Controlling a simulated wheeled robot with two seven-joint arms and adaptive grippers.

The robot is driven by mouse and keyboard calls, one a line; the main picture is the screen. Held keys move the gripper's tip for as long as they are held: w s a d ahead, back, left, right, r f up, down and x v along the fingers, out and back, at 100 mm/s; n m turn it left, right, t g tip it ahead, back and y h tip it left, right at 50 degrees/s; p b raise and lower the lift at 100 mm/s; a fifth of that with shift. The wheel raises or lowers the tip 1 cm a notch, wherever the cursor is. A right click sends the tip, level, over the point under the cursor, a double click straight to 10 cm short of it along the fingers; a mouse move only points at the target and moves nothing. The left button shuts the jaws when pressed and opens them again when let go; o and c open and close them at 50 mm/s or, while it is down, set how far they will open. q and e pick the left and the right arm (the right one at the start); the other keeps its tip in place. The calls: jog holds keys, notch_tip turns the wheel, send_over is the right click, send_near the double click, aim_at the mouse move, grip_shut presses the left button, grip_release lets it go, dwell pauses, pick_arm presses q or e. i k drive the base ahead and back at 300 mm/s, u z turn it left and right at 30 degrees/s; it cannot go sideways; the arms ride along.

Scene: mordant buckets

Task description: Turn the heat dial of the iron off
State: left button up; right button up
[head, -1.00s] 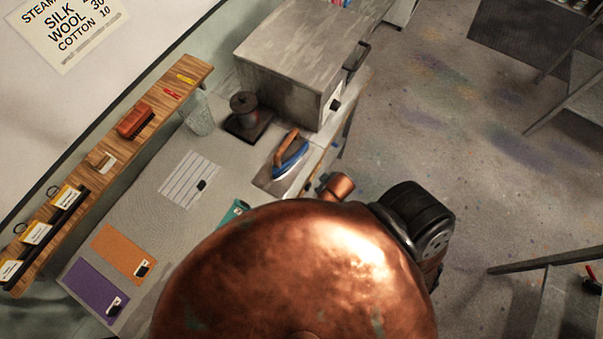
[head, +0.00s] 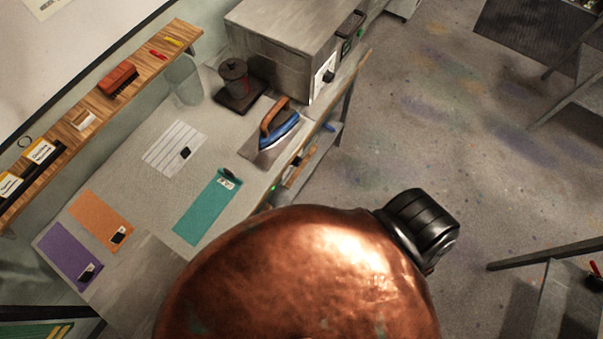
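The iron (head: 283,131) has a blue body and a brown handle. It sits on a flat grey plate (head: 258,155) near the right edge of the workbench (head: 145,190). Its heat dial is too small to make out, so I cannot tell its setting. Neither of my grippers is in view. A large copper-coloured rounded form, likely part of my own body, fills the lower middle of the view and hides the near end of the bench.
A grey metal box (head: 285,45) and a dark pot on a hot plate (head: 235,80) stand behind the iron. A clear glass (head: 184,81) is to their left. Teal (head: 204,207), striped, orange and purple swatches lie on the bench. Open floor (head: 410,130) lies to the right.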

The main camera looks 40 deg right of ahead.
aim_at(296, 161)
jog(key=k, duration=0.85)
jog(key=z, duration=0.65)
jog(key=i, duration=0.6)
jog(key=z, duration=0.15)
